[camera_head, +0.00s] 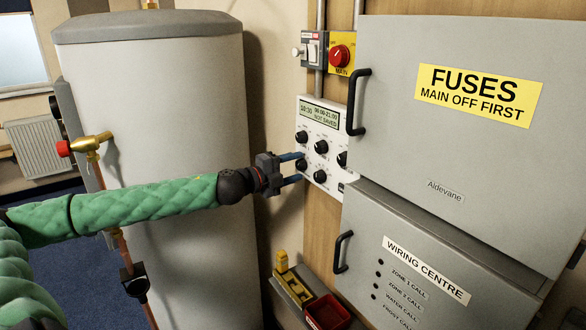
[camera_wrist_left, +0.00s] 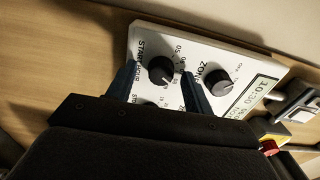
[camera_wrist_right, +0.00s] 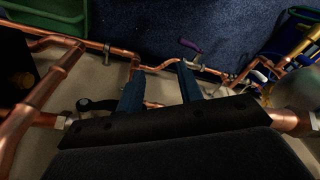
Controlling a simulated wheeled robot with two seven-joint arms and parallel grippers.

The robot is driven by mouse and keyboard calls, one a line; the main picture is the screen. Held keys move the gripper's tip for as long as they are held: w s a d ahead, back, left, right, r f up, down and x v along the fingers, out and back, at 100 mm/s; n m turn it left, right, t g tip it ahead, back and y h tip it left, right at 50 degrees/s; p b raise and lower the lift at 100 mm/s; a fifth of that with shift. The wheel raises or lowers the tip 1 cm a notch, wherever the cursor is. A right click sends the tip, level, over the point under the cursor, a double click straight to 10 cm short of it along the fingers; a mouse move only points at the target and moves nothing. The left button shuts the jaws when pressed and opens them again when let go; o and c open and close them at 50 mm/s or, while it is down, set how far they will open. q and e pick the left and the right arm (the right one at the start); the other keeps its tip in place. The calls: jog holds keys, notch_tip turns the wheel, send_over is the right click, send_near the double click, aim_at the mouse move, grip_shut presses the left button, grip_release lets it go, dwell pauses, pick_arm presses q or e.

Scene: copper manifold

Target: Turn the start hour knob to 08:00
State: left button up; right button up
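The start hour knob (camera_wrist_left: 162,70) is black and round, on the white control panel (camera_head: 308,119), with the words START HOUR beside it in the left wrist view. In the head view the knob (camera_head: 301,165) is at the panel's lower left. My left gripper (camera_head: 300,167) is open with its two blue fingers on either side of this knob; a small gap seems to show. The panel's display (camera_head: 319,113) reads 10:30, what looks like 06:00-21:00, and NOT SAVED. The knob's exact setting is too small to read. My right gripper (camera_wrist_right: 160,85) is open and empty.
Other black knobs, such as the zone knob (camera_wrist_left: 218,82), sit close by. A grey fuses cabinet (camera_head: 390,130) with a black handle stands right of the panel; a red main switch (camera_head: 341,55) is above. Copper pipes (camera_wrist_right: 60,75) surround my right gripper.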

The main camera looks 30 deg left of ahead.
aim_at(298, 166)
pick_arm(q)
jog(key=shift+s, duration=0.1)
jog(key=shift+s+a+f, duration=0.1)
jog(key=shift+s+a, duration=0.15)
jog(key=shift+s, duration=0.05)
jog(key=shift+s+a+b, duration=0.1)
jog(key=shift+s+b, duration=0.25)
jog(key=shift+b, duration=0.05)
jog(key=shift+s+a, duration=0.2)
jog(key=shift+s, duration=0.4)
pick_arm(e)
jog(key=shift+w+r, duration=0.55)
jog(key=shift+r, duration=2.4)
pick_arm(q)
jog(key=shift+s+a, duration=0.2)
jog(key=shift+s, duration=0.3)
jog(key=p+v, duration=0.1)
jog(key=v, duration=0.2)
jog(key=shift+s+a, duration=0.15)
jog(key=shift+s, duration=0.2)
pick_arm(e)
notch_tip(298, 166, down, 7)
jog(key=shift+s+d, duration=0.15)
jog(key=shift+s, duration=0.25)
jog(key=shift+s+f, duration=0.1)
jog(key=shift+s, duration=0.3)
